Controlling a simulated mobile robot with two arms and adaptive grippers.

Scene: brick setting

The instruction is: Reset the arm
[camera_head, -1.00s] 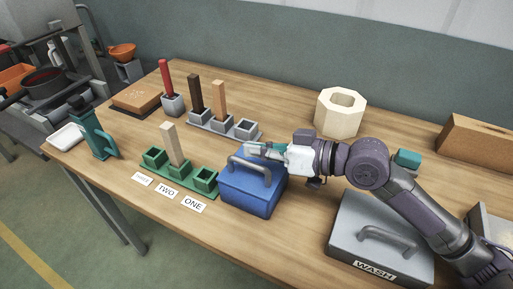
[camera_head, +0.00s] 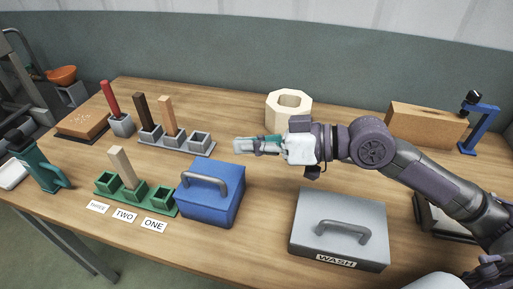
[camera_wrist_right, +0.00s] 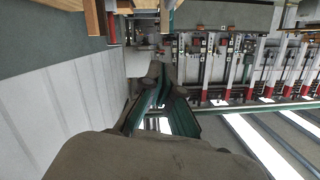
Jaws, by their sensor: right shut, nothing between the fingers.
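My right gripper (camera_head: 244,146) comes in from the right in the head view. It is shut and empty, above the table just past the blue box (camera_head: 212,196) with its grey handle. In the right wrist view its fingers (camera_wrist_right: 155,100) show close together, with nothing between them. My left gripper is not in view.
The grey box labelled WASH (camera_head: 340,225) sits at front right. The green rack (camera_head: 137,194) holds one pale block and stands behind the THREE, TWO and ONE labels. A grey rack (camera_head: 176,143), cream octagonal block (camera_head: 289,107) and cork block (camera_head: 426,125) stand farther back.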

